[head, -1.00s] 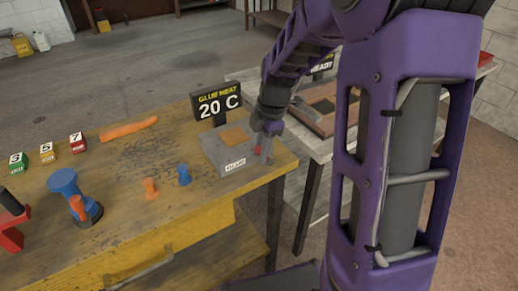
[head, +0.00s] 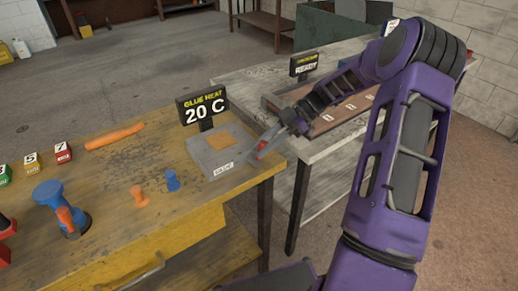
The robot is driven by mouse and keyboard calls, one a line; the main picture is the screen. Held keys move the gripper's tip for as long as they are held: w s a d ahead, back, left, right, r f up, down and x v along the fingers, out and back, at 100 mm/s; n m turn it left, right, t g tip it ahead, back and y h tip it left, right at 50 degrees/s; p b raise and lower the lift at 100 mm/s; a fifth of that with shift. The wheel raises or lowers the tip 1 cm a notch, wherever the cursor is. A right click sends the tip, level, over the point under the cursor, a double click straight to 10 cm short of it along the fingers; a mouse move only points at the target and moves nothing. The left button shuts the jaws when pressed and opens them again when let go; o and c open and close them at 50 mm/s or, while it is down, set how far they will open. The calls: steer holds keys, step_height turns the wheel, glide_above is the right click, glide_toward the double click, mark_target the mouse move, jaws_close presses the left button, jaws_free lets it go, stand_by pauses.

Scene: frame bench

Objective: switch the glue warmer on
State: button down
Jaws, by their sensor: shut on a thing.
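The glue warmer (head: 203,160) is a grey box with an orange square on top and a small label on its front. It sits near the right end of the yellow-brown bench. Its black sign (head: 203,107) reads "GLUE HEAT 20 C". My gripper (head: 264,146) reaches in from the right, at the warmer's right side. It is shut on a small red part (head: 261,146), which looks like a lever beside the warmer. The fingers partly hide this part, and I cannot tell how it joins the box.
A grey table (head: 320,150) with a tray and a "READY" sign (head: 304,65) is behind my arm, across a gap.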

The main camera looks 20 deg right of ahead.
steer(key=shift+w+d+f+g+y+b, duration=0.15)
steer(key=shift+d+y+b, duration=0.15)
steer(key=shift+y, duration=0.3)
steer(key=shift+d+f+g+y+b, duration=0.2)
steer(key=shift+y+b, duration=0.15)
steer(key=shift+y, duration=0.25)
steer(key=shift+w+d+f+g+y+b, duration=0.15)
steer(key=shift+d+y+b, duration=0.15)
steer(key=shift+y, duration=0.3)
steer(key=shift+s, duration=0.1)
steer(key=c, duration=0.9)
jaws_free()
